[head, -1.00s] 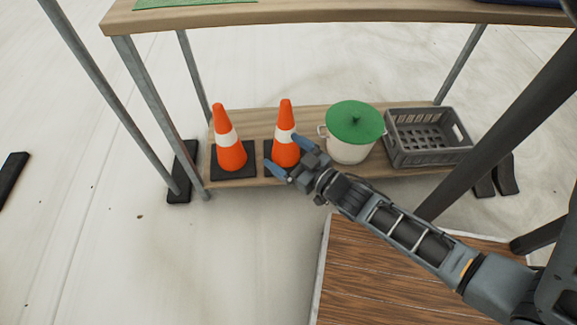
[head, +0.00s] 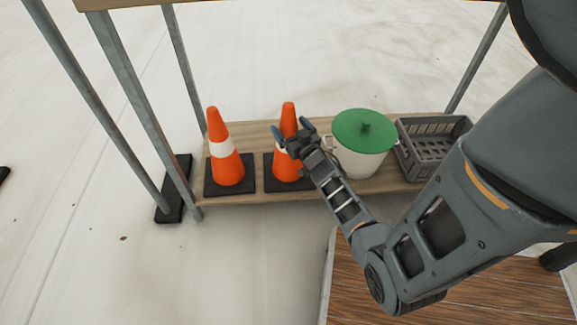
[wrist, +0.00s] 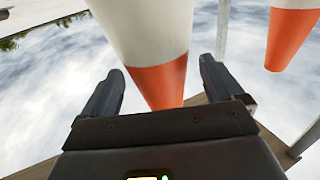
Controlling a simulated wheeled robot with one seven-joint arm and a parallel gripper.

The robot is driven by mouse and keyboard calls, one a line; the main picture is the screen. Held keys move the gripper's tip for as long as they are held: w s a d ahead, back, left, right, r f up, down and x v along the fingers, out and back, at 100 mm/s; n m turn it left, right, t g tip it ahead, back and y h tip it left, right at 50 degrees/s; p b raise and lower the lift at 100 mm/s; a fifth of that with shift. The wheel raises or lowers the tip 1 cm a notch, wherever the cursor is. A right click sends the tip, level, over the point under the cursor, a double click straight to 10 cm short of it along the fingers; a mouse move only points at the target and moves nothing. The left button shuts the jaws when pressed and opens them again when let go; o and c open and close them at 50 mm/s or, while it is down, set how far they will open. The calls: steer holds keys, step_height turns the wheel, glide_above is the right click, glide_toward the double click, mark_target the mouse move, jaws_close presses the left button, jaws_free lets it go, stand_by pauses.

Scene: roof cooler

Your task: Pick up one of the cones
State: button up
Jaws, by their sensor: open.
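Two orange cones with white bands and black square bases stand upright on the low shelf. The left cone (head: 225,150) is clear of my gripper. The right cone (head: 287,170) is partly hidden behind my gripper (head: 292,128), whose open fingers lie either side of its upper part in the head view. In the wrist view, which looks upside down, the right cone's orange top (wrist: 160,84) shows between the two open fingers of my gripper (wrist: 161,70). I see no finger touching it. The other cone (wrist: 290,38) is at the upper right there.
A white pot (head: 358,160) with a green lid (head: 364,130) stands close to the right cone. A grey crate (head: 432,145) is further right. Metal posts (head: 127,110) and the upper board (head: 130,4) frame the wooden shelf (head: 258,195). A brown plank surface (head: 350,285) lies in front.

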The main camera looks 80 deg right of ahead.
steer(key=shift+b+x, duration=0.4)
steer(key=shift+x, duration=1.4)
steer(key=shift+r, duration=0.1)
jaws_close()
